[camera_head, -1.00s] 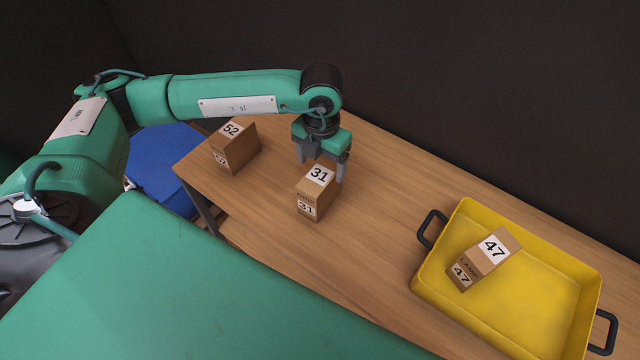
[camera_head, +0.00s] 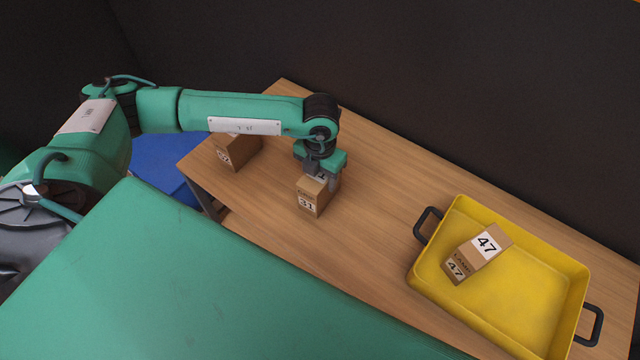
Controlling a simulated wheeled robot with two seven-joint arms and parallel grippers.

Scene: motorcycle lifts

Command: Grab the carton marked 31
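The carton marked 31 (camera_head: 311,196) stands on the wooden table, a small brown box with a white label on its front. My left gripper (camera_head: 322,178) is lowered over the carton's top from behind, and its fingers reach down at the carton's sides. The gripper hides most of the top label. One finger shows at the carton's right side; the other is mostly hidden, so I cannot tell whether the fingers press on the carton. My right gripper is not in view.
A carton marked 52 (camera_head: 236,152) stands to the left, partly behind my forearm. A yellow tray (camera_head: 530,311) with black handles holds a carton marked 47 (camera_head: 476,252) at the right. The wooden table (camera_head: 375,175) is clear between the carton marked 31 and the tray.

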